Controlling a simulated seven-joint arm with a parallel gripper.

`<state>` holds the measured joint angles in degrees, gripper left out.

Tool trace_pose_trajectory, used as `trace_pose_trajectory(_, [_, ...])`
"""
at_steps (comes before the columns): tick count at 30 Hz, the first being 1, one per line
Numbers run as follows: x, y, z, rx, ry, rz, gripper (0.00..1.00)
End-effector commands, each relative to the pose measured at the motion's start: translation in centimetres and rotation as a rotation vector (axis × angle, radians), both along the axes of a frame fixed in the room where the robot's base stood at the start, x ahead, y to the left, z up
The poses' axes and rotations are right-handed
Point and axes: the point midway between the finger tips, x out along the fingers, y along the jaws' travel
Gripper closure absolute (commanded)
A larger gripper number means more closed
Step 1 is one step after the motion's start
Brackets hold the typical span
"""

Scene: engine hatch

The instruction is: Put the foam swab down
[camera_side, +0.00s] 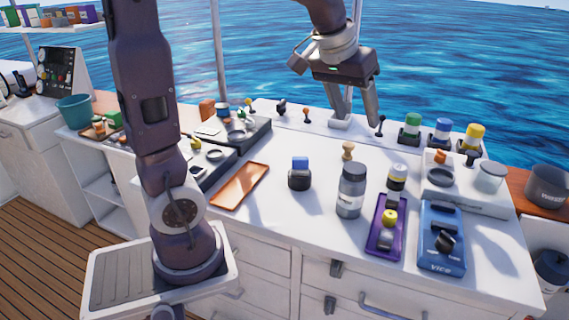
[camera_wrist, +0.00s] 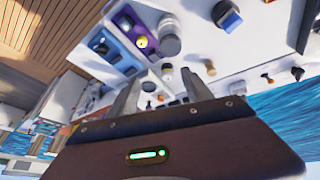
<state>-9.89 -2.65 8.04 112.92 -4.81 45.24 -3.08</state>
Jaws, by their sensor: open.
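My gripper (camera_side: 356,117) is open above the back part of the white counter (camera_side: 282,225), with nothing seen between its fingers. Its fingers also show in the wrist view (camera_wrist: 160,78). I cannot pick out the foam swab for certain. A blue block in a black holder (camera_side: 300,176) stands mid-counter, apart from my gripper, and may be it. The blue-topped piece also shows in the wrist view (camera_wrist: 226,15). A small wooden peg (camera_side: 348,150) stands on the counter in front of my gripper.
An orange tray (camera_side: 240,186) lies empty at left. A grey-lidded jar (camera_side: 351,190), a purple tray (camera_side: 386,228) and a blue vice (camera_side: 441,238) stand front right. Bare counter lies around the black holder.

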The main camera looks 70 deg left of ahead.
Motion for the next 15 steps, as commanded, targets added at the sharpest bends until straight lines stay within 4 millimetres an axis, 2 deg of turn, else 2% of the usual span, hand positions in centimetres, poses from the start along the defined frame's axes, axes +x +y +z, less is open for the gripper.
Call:
trace_pose_trajectory(1, [-4.2, -3.1, 1.0, 0.009, -0.02, -0.083, 0.42])
trace_pose_trajectory(3, [-9.8, -6.3, 0.9, 0.034, -0.032, -0.191, 0.42])
trace_pose_trajectory(6, [-15.9, -8.7, -0.6, 0.076, -0.043, -0.306, 0.42])
trace_pose_trajectory(9, [-19.2, -9.5, -2.2, 0.107, -0.047, -0.368, 0.42])
trace_pose_trajectory(10, [-19.8, -9.6, -2.5, 0.113, -0.048, -0.377, 0.42])
trace_pose_trajectory(15, [-20.5, -9.7, -2.9, 0.121, -0.047, -0.391, 0.42])
